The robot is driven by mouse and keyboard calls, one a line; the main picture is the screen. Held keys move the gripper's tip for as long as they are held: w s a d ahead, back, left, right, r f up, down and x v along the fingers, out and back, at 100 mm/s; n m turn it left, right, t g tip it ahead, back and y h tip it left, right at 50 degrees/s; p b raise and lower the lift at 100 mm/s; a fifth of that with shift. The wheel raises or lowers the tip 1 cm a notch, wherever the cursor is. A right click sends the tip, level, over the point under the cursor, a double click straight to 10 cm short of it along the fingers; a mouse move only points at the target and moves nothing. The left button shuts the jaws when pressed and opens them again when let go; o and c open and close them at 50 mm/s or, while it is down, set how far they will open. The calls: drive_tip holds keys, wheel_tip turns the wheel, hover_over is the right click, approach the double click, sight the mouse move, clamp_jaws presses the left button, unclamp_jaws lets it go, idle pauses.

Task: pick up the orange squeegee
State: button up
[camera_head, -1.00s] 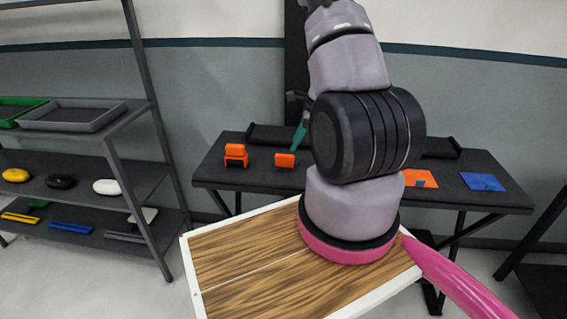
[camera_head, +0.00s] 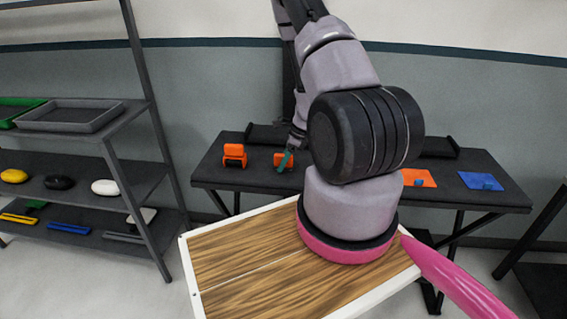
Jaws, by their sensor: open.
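Two small orange pieces are on the dark table (camera_head: 345,190). One is a stacked orange block with dark parts (camera_head: 234,155) at the left. The other is a smaller orange piece (camera_head: 279,161), upright, right of it; which one is the squeegee I cannot tell for sure. My gripper (camera_head: 286,159) points down at the smaller orange piece, and a teal finger overlaps its right part in the picture. The gripper is open; its other finger is not clear, and I cannot tell whether it touches the piece.
An orange sheet (camera_head: 416,178) and a blue sheet (camera_head: 482,181), each with a small blue item, lie at the table's right. A dark rack (camera_head: 268,134) stands at the table's back. A shelf unit (camera_head: 139,187) with trays and tools stands left.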

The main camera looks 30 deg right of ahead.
sight(283, 154)
clamp_jaws()
drive_tip(key=shift+r, duration=5)
drive_tip(key=c, duration=0.8)
unclamp_jaws()
clamp_jaws()
